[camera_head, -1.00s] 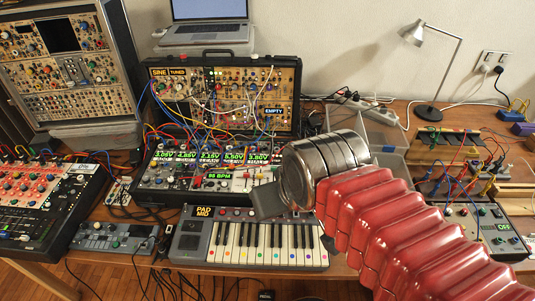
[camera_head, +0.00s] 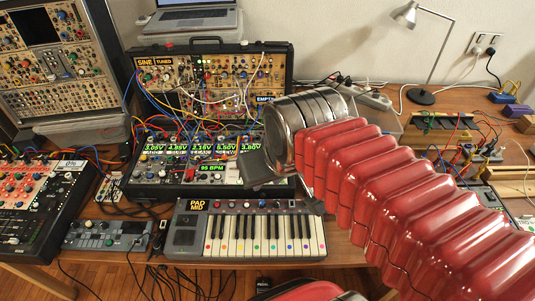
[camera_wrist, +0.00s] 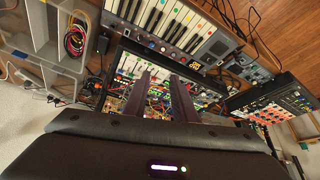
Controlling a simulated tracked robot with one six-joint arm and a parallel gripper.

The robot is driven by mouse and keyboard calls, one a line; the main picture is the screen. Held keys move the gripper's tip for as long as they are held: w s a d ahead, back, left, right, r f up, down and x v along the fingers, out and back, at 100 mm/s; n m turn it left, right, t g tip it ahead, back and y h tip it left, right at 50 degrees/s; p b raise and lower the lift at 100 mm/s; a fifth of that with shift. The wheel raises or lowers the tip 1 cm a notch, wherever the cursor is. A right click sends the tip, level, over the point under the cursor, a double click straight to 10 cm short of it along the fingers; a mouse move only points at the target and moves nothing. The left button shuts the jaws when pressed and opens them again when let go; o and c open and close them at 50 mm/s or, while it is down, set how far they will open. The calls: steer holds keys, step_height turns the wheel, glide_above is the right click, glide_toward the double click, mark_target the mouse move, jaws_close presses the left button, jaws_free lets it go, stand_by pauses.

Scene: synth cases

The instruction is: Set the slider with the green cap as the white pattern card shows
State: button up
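A low black case of slider and knob modules (camera_head: 150,186) with green number displays stands in the middle of the table. Its right part is hidden behind my arm in the head view. I cannot make out a green-capped slider or a white pattern card. In the wrist view, the case's panel (camera_wrist: 160,90) shows between and beyond my gripper (camera_wrist: 162,78). The two dark fingers are apart with nothing held between them. In the head view, the gripper end is at the case's right side; I cannot tell whether it touches.
A keyboard (camera_head: 262,236) lies in front of the case, with a small grey device (camera_head: 105,237) to its left. An upright patched synth (camera_head: 215,85) stands behind. Loose cables arch over the case. A red-and-black mixer (camera_head: 40,205) is at left, a lamp (camera_head: 405,15) at back right.

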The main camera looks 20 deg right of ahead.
steer(key=w+d+m+g, duration=0.1)
steer(key=w+d, duration=0.2)
steer(key=w, duration=0.4)
steer(key=w+d+m+g, duration=0.1)
steer(key=w+d+g, duration=0.1)
steer(key=w, duration=0.6)
steer(key=w+d+f+m+g, duration=0.2)
steer(key=w+d+f, duration=0.4)
steer(key=w, duration=0.5)
step_height(320, 180, down, 3)
steer(key=shift+r, duration=0.2)
steer(key=shift+d+f, duration=0.1)
steer(key=shift+f, duration=0.05)
step_height(320, 180, down, 14)
steer(key=shift+r, duration=0.25)
jaws_close()
